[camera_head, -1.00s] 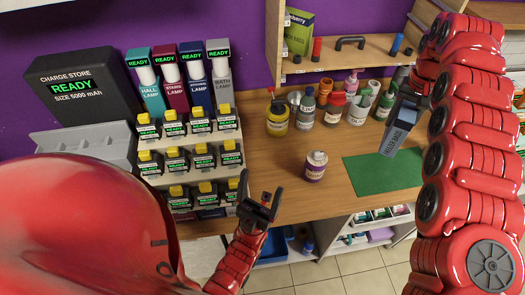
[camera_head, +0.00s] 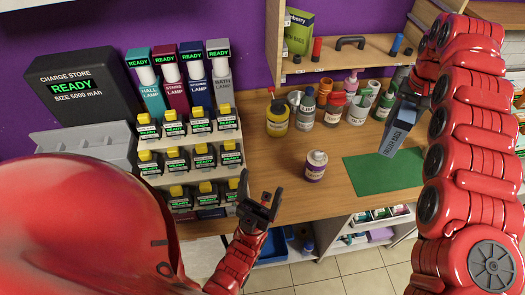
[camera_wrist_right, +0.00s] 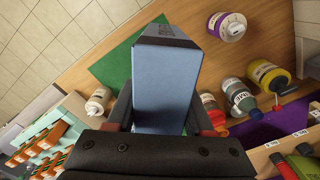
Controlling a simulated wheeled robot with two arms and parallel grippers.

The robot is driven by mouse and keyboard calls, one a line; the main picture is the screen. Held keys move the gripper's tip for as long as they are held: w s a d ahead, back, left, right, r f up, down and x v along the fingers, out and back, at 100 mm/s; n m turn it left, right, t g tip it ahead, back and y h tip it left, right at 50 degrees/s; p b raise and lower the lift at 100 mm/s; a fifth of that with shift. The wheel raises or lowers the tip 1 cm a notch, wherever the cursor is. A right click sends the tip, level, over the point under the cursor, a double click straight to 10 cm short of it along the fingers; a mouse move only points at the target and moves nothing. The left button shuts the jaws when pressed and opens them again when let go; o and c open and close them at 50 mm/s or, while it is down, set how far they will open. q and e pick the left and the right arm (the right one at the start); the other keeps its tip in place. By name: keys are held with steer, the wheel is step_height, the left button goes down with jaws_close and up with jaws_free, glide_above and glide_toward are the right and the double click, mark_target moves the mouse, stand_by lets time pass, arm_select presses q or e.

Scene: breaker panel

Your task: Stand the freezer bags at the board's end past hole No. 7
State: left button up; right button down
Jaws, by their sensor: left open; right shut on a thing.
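The freezer bags are a grey-blue box (camera_head: 396,139) with lettering on its side, held tilted above the green mat. My right gripper (camera_head: 411,101) is shut on this box. In the right wrist view the box (camera_wrist_right: 165,82) fills the space between the fingers (camera_wrist_right: 165,118). A wooden board (camera_head: 330,65) with small labels along its front edge stands at the back, behind the bottles. I cannot read its hole numbers in the head view. My left gripper (camera_head: 261,203) is open and empty in front of the counter's edge, far left of the box.
The green mat (camera_head: 365,178) is bare. A purple-labelled can (camera_head: 316,166) stands on the counter, with several bottles behind it. The board bears a black handle (camera_head: 350,43), a red cylinder (camera_head: 316,48) and a blue one (camera_head: 396,43). A green packet (camera_head: 299,32) stands at its left end.

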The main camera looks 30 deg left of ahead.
steer(key=shift+a, duration=0.1)
steer(key=shift+d+f, duration=0.1)
steer(key=shift+d, duration=0.15)
steer(key=shift+a, duration=0.1)
steer(key=shift+s, duration=0.2)
steer(key=shift+w+a, duration=0.1)
steer(key=shift+w, duration=0.05)
stand_by(0.7)
steer(key=shift+f, duration=0.15)
steer(key=shift+f, duration=0.1)
